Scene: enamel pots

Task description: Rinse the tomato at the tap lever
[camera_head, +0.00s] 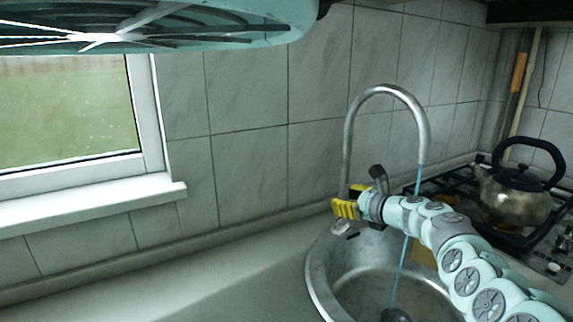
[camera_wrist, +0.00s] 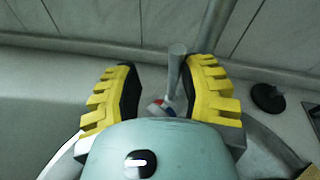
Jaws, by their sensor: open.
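The curved metal tap (camera_head: 420,115) stands behind the sink (camera_head: 322,275). A thin blue stream of water (camera_head: 403,262) falls from its spout into the basin. My gripper (camera_head: 347,206) is at the tap's base, with its yellow fingers apart. In the wrist view, the grey tap lever (camera_wrist: 176,68) stands between the open fingers of my gripper (camera_wrist: 163,75), nearer the right finger. I cannot tell whether that finger touches it. Red and blue marks show at the lever's foot. In the head view my gripper hides the lever. No tomato is visible in either view.
A kettle (camera_head: 515,195) stands on the gas hob (camera_head: 435,184) at the right. The tiled wall (camera_head: 245,130) is close behind the tap. A dark round thing (camera_wrist: 268,97) sits right of the tap. The counter (camera_head: 190,285) left of the sink is clear.

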